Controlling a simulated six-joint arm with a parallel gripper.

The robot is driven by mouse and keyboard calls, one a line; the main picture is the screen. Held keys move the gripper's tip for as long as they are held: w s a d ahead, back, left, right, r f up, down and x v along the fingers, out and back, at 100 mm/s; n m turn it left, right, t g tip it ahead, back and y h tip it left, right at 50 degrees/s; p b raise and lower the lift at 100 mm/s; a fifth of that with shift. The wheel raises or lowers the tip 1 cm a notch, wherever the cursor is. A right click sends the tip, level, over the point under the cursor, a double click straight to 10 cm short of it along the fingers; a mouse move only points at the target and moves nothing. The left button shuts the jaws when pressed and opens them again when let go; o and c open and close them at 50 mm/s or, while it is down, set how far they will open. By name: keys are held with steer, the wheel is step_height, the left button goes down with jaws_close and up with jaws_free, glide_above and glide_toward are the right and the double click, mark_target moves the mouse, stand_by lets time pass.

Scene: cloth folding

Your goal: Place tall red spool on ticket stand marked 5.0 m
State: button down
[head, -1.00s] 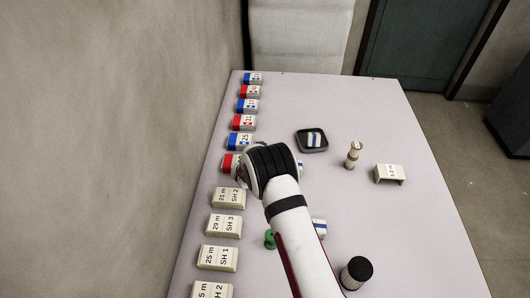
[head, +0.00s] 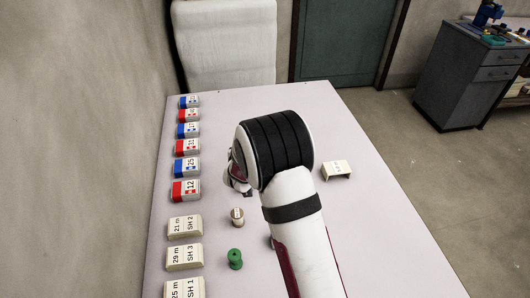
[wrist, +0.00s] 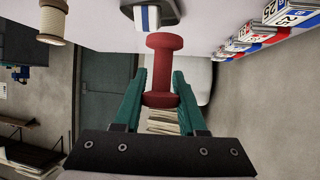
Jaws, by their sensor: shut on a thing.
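The tall red spool (wrist: 163,68) is between the teal fingers of my gripper (wrist: 160,82) in the wrist view, and the fingers are shut on it. In the head view my arm hides the spool and most of the gripper. The white ticket stand (head: 336,170) is on the table to the right of my arm in the head view; its print is too small to read surely now. The gripper is apart from the stand, on the other side of my wrist in that view.
A row of blue, red and cream ticket blocks (head: 185,190) lines the table's left edge. A green spool (head: 235,259) and a short beige spool (head: 237,217) stand near it. A dark tray (wrist: 172,14) and a cream spool (wrist: 52,20) show in the wrist view. Table near the stand is clear.

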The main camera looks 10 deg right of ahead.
steer(key=d+r, duration=0.1)
steer(key=d, duration=0.5)
steer(key=d+r, duration=0.2)
steer(key=d, duration=0.4)
steer(key=w+d+r, duration=0.1)
steer(key=d, duration=0.5)
steer(key=shift+r, duration=0.15)
glide_above(336, 171)
steer(key=w, duration=0.2)
steer(key=s+d, duration=0.7)
steer(key=d, duration=0.1)
steer(key=w+a+f, duration=0.2)
steer(key=w, duration=0.1)
steer(key=w+a+f, duration=0.4)
steer(key=w+f, duration=0.1)
steer(key=shift+w+a, duration=0.1)
steer(key=shift+w, duration=0.25)
steer(key=shift+w+a+f, duration=0.1)
steer(key=shift+w+f, duration=0.05)
steer(key=shift+f, duration=0.95)
steer(key=shift+w+a+f, duration=0.1)
steer(key=shift+f, duration=1)
steer(key=shift+f, duration=0.1)
steer(key=shift+c, duration=2.4)
jaws_free()
